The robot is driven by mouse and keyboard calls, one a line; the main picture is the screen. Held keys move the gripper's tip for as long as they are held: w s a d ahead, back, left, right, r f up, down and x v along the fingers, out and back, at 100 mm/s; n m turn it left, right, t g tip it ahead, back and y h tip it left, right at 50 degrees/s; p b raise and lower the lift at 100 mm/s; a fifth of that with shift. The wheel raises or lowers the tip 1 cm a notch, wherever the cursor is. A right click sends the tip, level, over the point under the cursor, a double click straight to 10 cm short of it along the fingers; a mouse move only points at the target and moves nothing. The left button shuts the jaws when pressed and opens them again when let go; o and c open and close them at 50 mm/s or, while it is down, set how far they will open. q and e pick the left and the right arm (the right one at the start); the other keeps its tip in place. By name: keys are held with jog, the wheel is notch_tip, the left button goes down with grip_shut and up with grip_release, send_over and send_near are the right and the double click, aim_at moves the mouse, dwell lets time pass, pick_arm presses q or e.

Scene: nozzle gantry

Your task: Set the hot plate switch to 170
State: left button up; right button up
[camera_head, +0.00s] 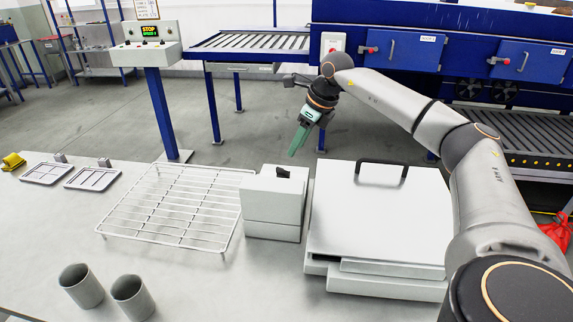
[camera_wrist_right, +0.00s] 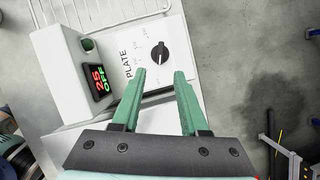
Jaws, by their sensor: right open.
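A white control box (camera_head: 272,215) stands between the wire rack and the hot plate (camera_head: 380,218), with a small black part on its top. The right wrist view shows a white panel lettered "PLATE" with a round black switch knob (camera_wrist_right: 159,53); its printed numbers are too small to read. A display (camera_wrist_right: 98,80) beside it shows 25 in red and OFF in green. My right gripper (camera_head: 296,147) is beyond the box, its green fingers pointing down. In the wrist view the right gripper (camera_wrist_right: 160,78) is open and empty, the knob appearing just beyond and between its fingertips. My left gripper is out of view.
A wire rack (camera_head: 180,195) lies left of the box. Two grey cups (camera_head: 82,287) stand at the front left, and two small trays (camera_head: 46,174) lie at the back left. Past the table are a stop panel (camera_head: 148,40) on a blue post and a roller conveyor (camera_head: 250,45).

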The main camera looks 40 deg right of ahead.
aim_at(287, 170)
jog(key=x, duration=0.8)
jog(key=shift+w+f, duration=0.1)
jog(key=shift+f, duration=0.25)
grip_shut()
